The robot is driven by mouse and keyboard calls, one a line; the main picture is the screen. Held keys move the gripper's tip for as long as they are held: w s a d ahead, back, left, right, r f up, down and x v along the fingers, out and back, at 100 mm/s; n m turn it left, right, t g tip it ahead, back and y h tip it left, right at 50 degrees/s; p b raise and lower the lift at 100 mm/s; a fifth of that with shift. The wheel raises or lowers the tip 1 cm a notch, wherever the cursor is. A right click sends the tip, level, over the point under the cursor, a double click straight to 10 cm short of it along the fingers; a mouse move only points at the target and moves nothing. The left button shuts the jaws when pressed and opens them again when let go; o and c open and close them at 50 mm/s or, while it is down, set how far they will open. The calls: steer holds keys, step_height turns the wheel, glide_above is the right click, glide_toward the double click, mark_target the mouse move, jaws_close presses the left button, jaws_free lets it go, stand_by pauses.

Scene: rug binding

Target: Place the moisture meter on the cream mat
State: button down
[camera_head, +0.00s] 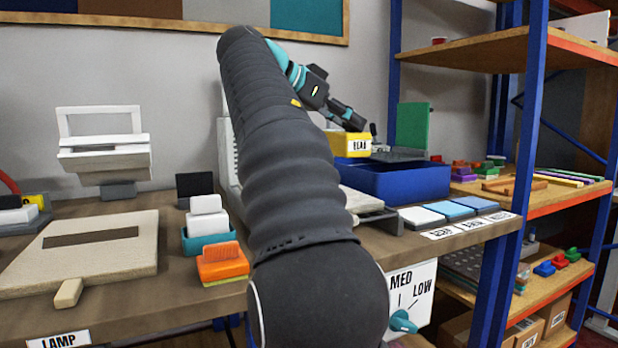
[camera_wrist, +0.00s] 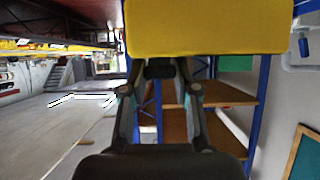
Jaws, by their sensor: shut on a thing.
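My gripper (camera_head: 358,122) is at the far end of my outstretched arm, above the back of the bench. In the wrist view my gripper (camera_wrist: 160,75) is shut on a yellow block-shaped thing, which I take to be the moisture meter (camera_wrist: 208,26); it hides the fingertips. In the head view the yellow block (camera_head: 345,145), with a black-lettered white label, shows just below my gripper, over the blue bin. The cream mat (camera_head: 420,216) looks like the palest, leftmost of three flat mats near the bench's right front edge. It is bare and lies apart from my gripper.
A blue open bin (camera_head: 405,181) stands behind the mats. A light blue mat (camera_head: 447,210) and a bluer mat (camera_head: 477,204) lie beside the pale one. Blue shelf posts (camera_head: 525,140) rise at the right. A pale board (camera_head: 90,265) and an orange brush (camera_head: 222,262) are at the left.

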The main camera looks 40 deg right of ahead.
steer(key=shift+w+a+f+b, duration=0.15)
steer(key=shift+w+f+b, duration=0.2)
steer(key=shift+w+f, duration=2.15)
steer(key=shift+w+a+f+b, duration=0.15)
steer(key=shift+w+f+b, duration=0.2)
steer(key=shift+w+f, duration=2.1)
steer(key=shift+f, duration=0.15)
steer(key=c, duration=0.9)
jaws_free()
steer(key=shift+o, duration=0.2)
steer(key=shift+a+r, duration=0.15)
steer(key=shift+r, duration=0.1)
steer(key=p+v, duration=0.3)
steer(key=v, duration=0.8)
steer(key=shift+a, duration=0.35)
steer(key=shift+w, duration=0.1)
